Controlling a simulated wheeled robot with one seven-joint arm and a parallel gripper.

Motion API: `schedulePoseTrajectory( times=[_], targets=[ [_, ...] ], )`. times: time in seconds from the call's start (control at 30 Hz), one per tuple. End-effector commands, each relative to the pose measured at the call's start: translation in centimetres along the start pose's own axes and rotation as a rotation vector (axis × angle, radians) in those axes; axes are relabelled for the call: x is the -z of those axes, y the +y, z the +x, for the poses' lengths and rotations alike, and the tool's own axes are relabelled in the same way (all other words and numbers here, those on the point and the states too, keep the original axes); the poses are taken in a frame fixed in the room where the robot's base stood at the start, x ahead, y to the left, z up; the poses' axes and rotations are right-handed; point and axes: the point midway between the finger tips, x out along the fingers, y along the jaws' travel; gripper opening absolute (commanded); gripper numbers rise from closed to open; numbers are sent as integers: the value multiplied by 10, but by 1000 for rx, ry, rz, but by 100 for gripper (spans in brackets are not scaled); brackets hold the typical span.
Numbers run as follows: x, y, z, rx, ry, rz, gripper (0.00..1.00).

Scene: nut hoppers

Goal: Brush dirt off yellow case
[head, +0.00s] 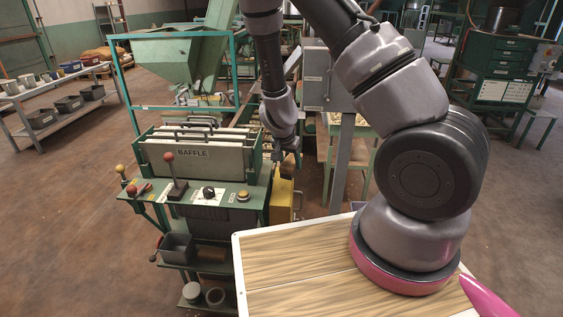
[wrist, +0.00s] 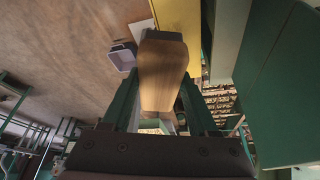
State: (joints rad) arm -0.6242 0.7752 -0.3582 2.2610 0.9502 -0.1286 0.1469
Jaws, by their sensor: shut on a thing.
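The yellow case (head: 283,198) stands low at the right side of the green machine, partly behind it and below my gripper (head: 290,158). In the wrist view, a yellow surface (wrist: 178,18), which looks like the same case, lies just beyond the fingertips. My gripper (wrist: 160,102) is shut on a brush (wrist: 163,72), a brown, streaked block with a darker far end. The brush is close to the yellow surface; I cannot tell whether they touch. No dirt can be made out on the case.
The green machine (head: 200,200) with levers and baffle plates (head: 195,160) stands left of my gripper. Green panels (wrist: 275,90) are close on the right in the wrist view. A pale bin (wrist: 121,57) sits beyond the left finger. Open floor (head: 80,210) lies left.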

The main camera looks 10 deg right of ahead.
Motion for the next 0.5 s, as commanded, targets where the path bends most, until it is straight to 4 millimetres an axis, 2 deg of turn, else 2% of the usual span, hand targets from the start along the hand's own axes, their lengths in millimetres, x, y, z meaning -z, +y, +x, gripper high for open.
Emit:
schedulePoseTrajectory(
  times=[0.13, 0.3, 0.5],
  targets=[
    [-7, -14, -8, -14, 3, 29, 15],
    [-10, -18, -11, -23, 2, 49, 15],
    [-13, -18, -2, -27, -1, 53, 15]
  ],
)
